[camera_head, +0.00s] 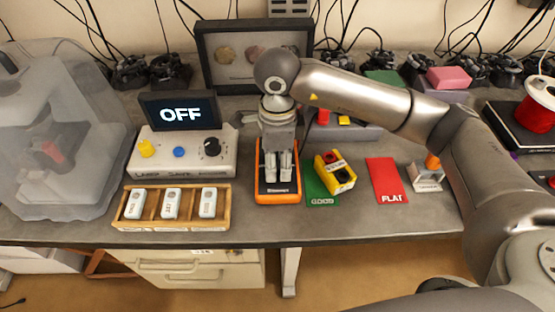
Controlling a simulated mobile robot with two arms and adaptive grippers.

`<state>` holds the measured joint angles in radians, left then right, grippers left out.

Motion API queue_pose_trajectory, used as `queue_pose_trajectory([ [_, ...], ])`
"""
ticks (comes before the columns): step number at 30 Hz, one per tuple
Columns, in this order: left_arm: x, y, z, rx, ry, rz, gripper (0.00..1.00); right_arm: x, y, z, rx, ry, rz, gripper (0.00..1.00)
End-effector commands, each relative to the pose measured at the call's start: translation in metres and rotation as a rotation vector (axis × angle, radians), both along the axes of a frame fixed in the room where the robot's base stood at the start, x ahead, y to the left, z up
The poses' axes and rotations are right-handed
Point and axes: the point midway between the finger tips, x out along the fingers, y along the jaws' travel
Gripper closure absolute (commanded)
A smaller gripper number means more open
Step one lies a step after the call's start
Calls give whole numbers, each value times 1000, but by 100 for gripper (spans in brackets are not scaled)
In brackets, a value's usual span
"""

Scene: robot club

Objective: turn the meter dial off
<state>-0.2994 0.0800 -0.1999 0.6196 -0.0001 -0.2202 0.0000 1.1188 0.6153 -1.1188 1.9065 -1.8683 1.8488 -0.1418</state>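The meter (277,197) is a flat black device with an orange edge, lying on the grey table near its front. My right gripper (278,170) comes from above with its fingers pointing down over the upper part of the meter. The two fingers are close together with a thin gap. The dial is hidden behind the fingers, so I cannot tell its setting or whether the fingers touch it. My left gripper is not in view.
A white console (185,160) with knobs and a screen (180,112) reading OFF stands to the left. A wooden tray (126,222) with white blocks lies in front of it. A yellow box (336,178), a green mat (317,193) and a red mat (385,180) lie right of the meter.

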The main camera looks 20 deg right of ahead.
Motion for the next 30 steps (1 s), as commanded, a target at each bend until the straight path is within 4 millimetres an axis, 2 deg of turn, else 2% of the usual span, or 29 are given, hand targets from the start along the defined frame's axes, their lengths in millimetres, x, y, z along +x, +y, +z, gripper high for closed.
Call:
queue_pose_trajectory([
  [9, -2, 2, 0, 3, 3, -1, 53, 0, 0, 0, 0, 0, -1, 51],
  [13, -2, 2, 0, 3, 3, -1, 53, 1, 0, 10, 0, -3, -1, 51],
  [17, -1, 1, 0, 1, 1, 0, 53, 1, 0, 32, 0, -6, -1, 51],
  [24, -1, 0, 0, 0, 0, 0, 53, 1, 0, 85, 2, -5, -1, 51],
  [30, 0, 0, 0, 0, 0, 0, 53, 1, 0, 111, 0, -3, -1, 51],
])
